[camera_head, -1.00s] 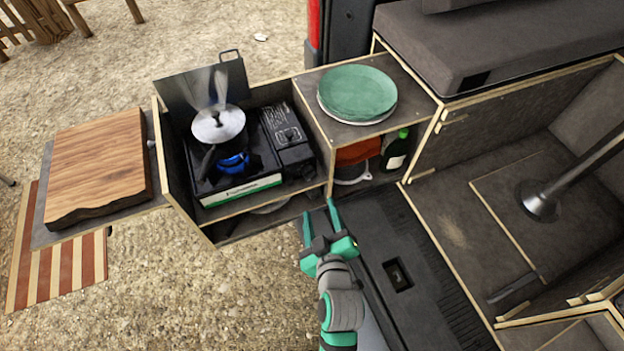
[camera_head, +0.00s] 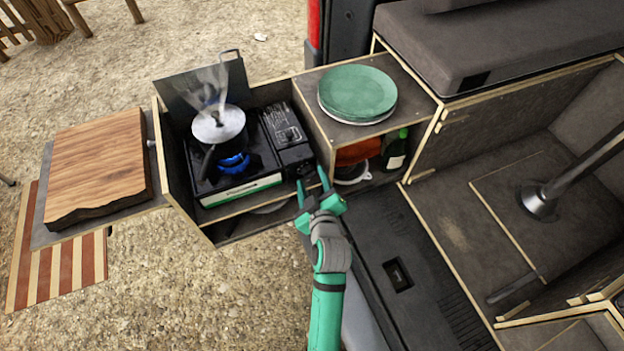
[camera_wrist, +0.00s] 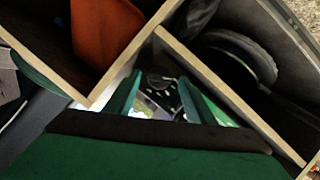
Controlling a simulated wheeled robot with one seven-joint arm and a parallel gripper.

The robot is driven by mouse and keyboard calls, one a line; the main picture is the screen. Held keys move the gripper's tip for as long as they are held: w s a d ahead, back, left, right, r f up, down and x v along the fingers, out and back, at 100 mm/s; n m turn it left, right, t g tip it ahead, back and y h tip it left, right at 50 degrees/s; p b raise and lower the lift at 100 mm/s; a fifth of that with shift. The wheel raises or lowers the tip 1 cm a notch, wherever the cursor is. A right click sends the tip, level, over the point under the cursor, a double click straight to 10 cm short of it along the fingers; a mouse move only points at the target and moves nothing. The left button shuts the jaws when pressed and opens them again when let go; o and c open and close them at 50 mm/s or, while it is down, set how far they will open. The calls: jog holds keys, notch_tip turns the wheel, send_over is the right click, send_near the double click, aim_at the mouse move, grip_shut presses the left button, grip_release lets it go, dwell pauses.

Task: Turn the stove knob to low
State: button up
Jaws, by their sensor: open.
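The camping stove (camera_head: 240,189) sits in the pull-out kitchen box, with a blue flame (camera_head: 234,162) burning under a steaming pot (camera_head: 220,132). Its dark control section is on the right, partly behind my gripper in the head view. My gripper (camera_head: 311,176) is open and empty at the right front corner of the stove. In the wrist view, a dark round part that looks like the stove knob (camera_wrist: 160,83) shows between the two green fingers (camera_wrist: 160,98). I cannot tell whether the fingers touch it, and its setting is not readable.
A wooden divider and shelf edge (camera_head: 327,160) stands close to the right of my gripper. Green plates (camera_head: 357,92) sit on the shelf top, with a bottle (camera_head: 396,150) and orange cloth (camera_head: 357,151) below. A cutting board (camera_head: 97,165) lies at the left.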

jog(key=shift+w, duration=0.25)
jog(key=c, duration=1.1)
jog(key=shift+o, duration=0.2)
